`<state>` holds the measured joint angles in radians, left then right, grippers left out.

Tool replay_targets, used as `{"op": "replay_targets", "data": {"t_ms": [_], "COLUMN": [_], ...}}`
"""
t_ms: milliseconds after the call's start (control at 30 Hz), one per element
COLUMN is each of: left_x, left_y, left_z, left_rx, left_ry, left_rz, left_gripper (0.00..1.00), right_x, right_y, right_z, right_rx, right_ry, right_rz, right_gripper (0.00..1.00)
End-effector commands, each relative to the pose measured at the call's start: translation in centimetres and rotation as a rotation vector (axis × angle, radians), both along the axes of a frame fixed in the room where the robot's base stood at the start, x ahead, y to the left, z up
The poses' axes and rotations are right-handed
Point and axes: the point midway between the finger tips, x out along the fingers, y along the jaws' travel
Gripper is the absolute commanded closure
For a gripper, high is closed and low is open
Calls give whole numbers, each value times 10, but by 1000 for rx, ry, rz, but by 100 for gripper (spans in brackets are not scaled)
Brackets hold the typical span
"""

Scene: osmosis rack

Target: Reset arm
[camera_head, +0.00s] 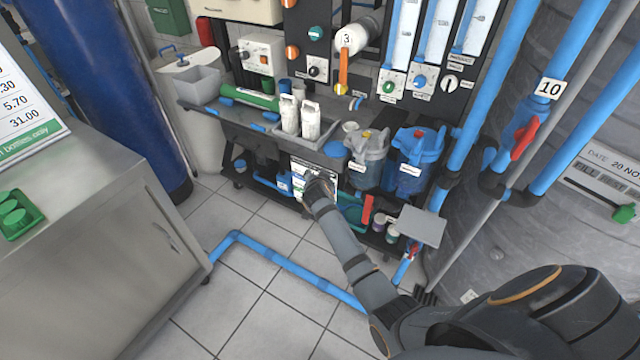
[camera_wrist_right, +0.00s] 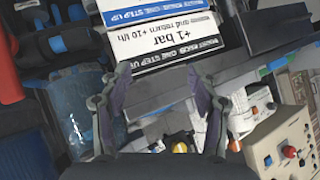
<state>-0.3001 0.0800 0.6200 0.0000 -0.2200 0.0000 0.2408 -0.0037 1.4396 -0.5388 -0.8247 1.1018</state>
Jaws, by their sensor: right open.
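My right arm comes in from the lower right of the head view and reaches across to the osmosis rack (camera_head: 243,124). Its gripper (camera_head: 318,182) is in front of the rack's lower part, by a white printed card (camera_head: 300,170). In the right wrist view the two fingers of this gripper (camera_wrist_right: 160,78) stand apart with nothing held between them. Beyond the fingertips is a white sign (camera_wrist_right: 165,40) reading "+1 bar". I cannot tell whether the fingers touch anything. My left gripper is not in view.
Two white bottles (camera_head: 311,120) stand in a tray on the rack. Clear and blue filter housings (camera_head: 411,170) hang to the right. A blue floor pipe (camera_head: 280,262) crosses the tiles. A steel cabinet (camera_head: 95,265) stands left, a large tank (camera_head: 560,220) right.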

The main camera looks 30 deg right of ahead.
Motion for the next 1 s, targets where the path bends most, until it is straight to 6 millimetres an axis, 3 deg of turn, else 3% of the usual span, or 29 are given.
{"op": "replay_targets", "data": {"t_ms": [467, 533, 600, 667, 767, 900, 967, 1000], "left_x": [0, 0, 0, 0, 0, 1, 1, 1], "left_y": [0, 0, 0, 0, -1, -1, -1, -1], "left_z": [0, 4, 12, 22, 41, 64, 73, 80], "left_rx": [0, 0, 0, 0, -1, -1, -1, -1], "left_ry": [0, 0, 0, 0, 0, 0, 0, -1], "left_rz": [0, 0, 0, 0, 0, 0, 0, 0], "left_gripper": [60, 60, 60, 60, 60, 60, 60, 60], "right_x": [0, -4, -17, -37, -91, -188, -236, -269], "right_y": [0, 1, 4, 8, 16, 23, 25, 26], "right_z": [0, -8, -31, -63, -129, -209, -237, -252], "right_rx": [-3, -9, -22, -42, -74, -100, -103, -104], "right_ry": [3, 23, 81, 159, 317, 513, 588, 635], "right_rz": [1, 14, 54, 113, 241, 413, 480, 522], "right_gripper": [38, 38, 38, 38, 38, 38, 38, 38]}}
